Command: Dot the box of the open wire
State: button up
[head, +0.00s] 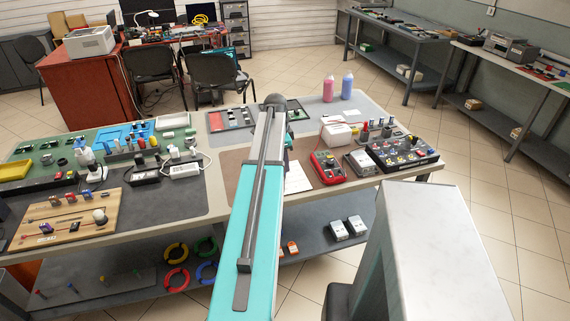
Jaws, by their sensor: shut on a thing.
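A white sheet of paper (298,177) lies on the brown mat (235,168), partly behind my arm; any boxes on it are too small to make out. A red handheld meter (329,168) lies to the right of the sheet. A black panel (402,153) with several coloured knobs or terminals is further right. I cannot tell which wire is open. My arm reaches over the workbench from the bottom middle. Its far end bends down beside the sheet, and my gripper is hidden behind the arm, with anything in it.
A grey box (361,162) and a white container (336,132) stand near the meter. A wooden board (64,219) with knobs lies at the left. Pink (328,89) and blue (347,87) bottles stand at the back.

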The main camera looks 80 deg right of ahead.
jog(key=shift+f, duration=0.35)
dwell(1.0)
jog(key=shift+r, duration=0.15)
jog(key=shift+r+p, duration=2)
jog(key=shift+r, duration=1.4)
